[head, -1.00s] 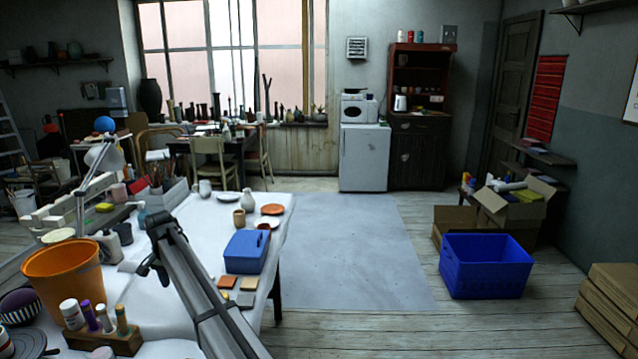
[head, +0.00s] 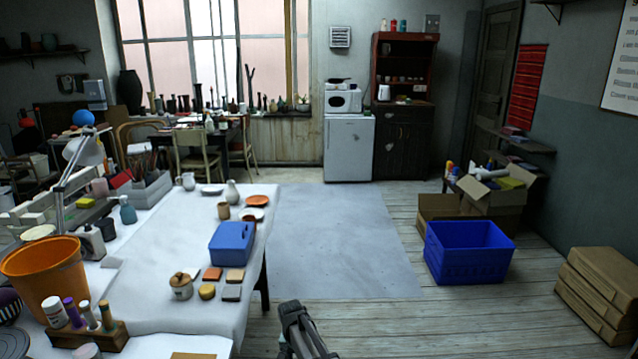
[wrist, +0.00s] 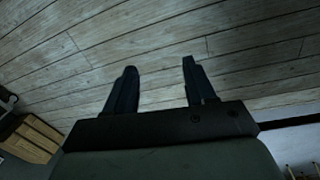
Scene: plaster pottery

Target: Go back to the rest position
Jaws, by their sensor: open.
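My gripper (wrist: 158,68) shows in the wrist view with its two dark fingers apart and nothing between them. Bare floor planks lie beyond the fingertips. In the head view, the dark end of my arm shows at the bottom edge, to the right of the white-covered work table (head: 150,290) and clear of it. The fingers cannot be made out there.
A blue crate (head: 467,253) and cardboard boxes (head: 605,285) stand on the floor at right. The floor between is clear.

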